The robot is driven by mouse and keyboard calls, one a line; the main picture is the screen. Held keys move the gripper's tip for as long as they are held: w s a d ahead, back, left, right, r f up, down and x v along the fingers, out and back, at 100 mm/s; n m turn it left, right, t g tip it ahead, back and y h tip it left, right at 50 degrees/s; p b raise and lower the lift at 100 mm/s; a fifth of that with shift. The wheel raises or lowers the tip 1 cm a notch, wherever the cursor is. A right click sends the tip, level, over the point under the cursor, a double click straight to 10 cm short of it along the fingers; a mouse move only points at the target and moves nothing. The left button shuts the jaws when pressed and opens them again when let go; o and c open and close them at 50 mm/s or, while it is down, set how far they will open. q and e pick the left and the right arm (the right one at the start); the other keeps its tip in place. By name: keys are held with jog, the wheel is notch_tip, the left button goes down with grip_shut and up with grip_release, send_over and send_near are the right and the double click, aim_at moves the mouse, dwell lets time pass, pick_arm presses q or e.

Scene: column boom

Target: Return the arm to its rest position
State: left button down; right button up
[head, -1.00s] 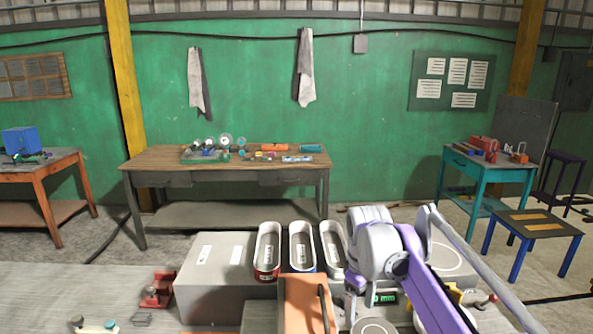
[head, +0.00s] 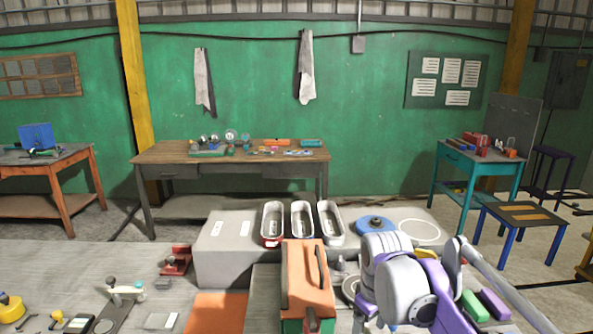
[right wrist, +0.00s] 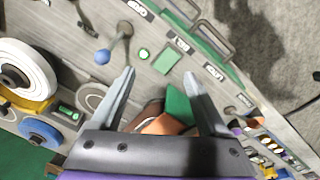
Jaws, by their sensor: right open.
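My right arm (head: 403,285), purple and grey, is bent at the lower right of the head view. Its gripper cannot be made out there. In the right wrist view my right gripper (right wrist: 160,73) has its two grey fingers spread apart, with nothing held between them. A green and orange object (right wrist: 178,104) shows beyond the fingers, partly hidden by the gripper body. My left gripper is in neither view.
An orange-topped case (head: 305,270) stands just left of my arm. Behind are metal trays (head: 271,224) and a blue disc (head: 376,224) on a grey block (head: 215,263). Green (head: 474,306) and purple (head: 496,304) blocks sit right of the arm.

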jog(key=s+d+f+m+t, duration=0.1)
jog(key=s+f+m+t, duration=0.1)
jog(key=s+f, duration=0.5)
jog(key=s+d+f+m+t, duration=0.1)
jog(key=s+f+m+t, duration=0.1)
jog(key=s+f+m, duration=0.2)
jog(key=s+f, duration=0.3)
jog(key=s, duration=0.5)
jog(key=shift+s+d+m, duration=0.25)
jog(key=shift+s+m, duration=0.15)
